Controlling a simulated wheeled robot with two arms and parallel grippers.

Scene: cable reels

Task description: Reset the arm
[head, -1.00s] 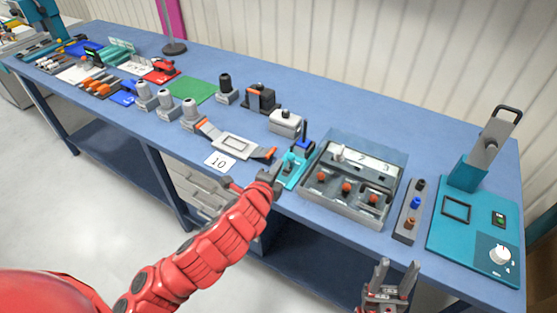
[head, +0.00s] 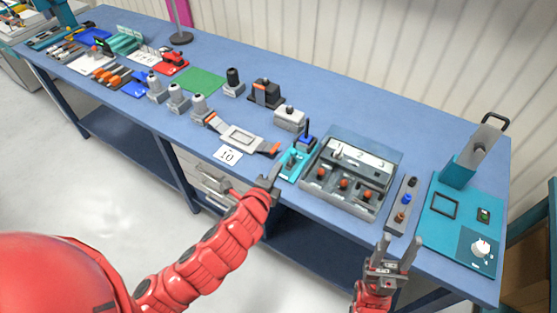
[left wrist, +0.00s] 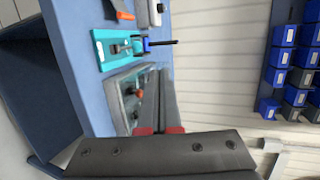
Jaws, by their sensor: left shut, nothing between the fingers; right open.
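My left gripper (head: 271,178) is shut and empty at the front edge of the blue bench (head: 240,65), just in front of a small teal device (head: 291,163) with a blue part. The left wrist view shows the closed fingers (left wrist: 158,100) over the bench edge, with the teal device (left wrist: 118,47) above and the grey box with orange knobs (left wrist: 128,92) beside them. My right gripper (head: 391,252) is open and empty, fingers pointing up, in front of the bench's right part.
The grey box (head: 352,172) with a clear lid stands right of the teal device. A slim grey holder (head: 403,205) and a teal machine (head: 455,230) stand further right. A white card marked 10 (head: 228,154) lies at the front edge. Floor at left is clear.

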